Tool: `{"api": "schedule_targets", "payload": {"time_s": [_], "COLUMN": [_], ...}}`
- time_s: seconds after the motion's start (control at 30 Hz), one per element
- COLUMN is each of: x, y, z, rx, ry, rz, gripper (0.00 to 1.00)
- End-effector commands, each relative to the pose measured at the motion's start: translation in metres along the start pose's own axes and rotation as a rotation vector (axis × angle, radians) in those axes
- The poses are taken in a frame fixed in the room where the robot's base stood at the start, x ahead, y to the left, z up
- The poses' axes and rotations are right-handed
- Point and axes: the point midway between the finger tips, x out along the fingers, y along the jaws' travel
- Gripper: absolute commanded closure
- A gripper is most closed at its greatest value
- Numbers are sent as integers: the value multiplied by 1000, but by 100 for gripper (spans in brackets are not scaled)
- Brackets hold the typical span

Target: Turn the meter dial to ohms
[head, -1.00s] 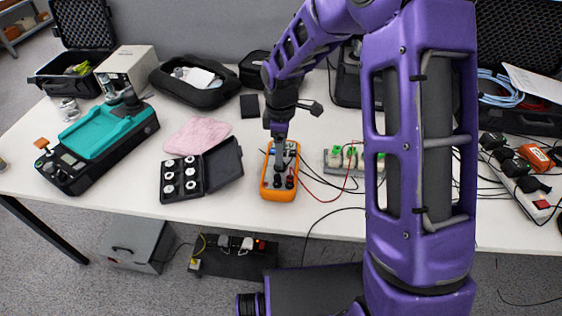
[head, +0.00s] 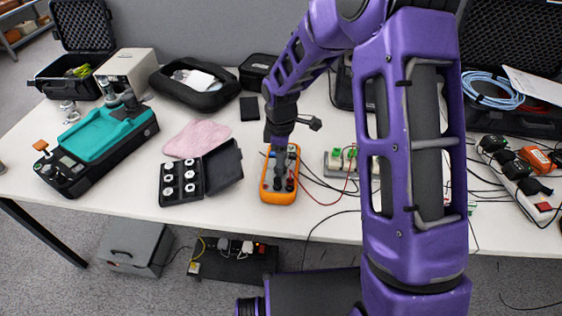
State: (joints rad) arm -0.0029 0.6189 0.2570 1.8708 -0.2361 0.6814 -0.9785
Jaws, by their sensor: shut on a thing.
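The orange meter (head: 281,196) lies on the white table near its front edge, in the middle of the head view. Its dark face and a few sockets show at the lower part. My gripper (head: 279,176) points down onto the middle of the meter, where the dial would be. It is shut on what appears to be the dial. The dial itself is hidden behind the fingers, so its setting cannot be read. Red and black leads run from the meter to the right.
A black case of white nuts (head: 181,180) stands open left of the meter, beside a pink cloth (head: 197,138). A terminal block with green parts (head: 340,160) sits to the right. A teal-topped device (head: 100,135) is at far left. Bare table (head: 130,210) lies front left.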

Motion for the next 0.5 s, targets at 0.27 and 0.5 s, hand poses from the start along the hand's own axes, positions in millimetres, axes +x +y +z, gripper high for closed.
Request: {"api": "schedule_targets", "payload": {"time_s": [0.27, 0.5], "x": [0, 0], "y": [0, 0], "z": [0, 0], "rx": [12, 103], "ry": [0, 0], "rz": [0, 1], "gripper": [100, 100]}}
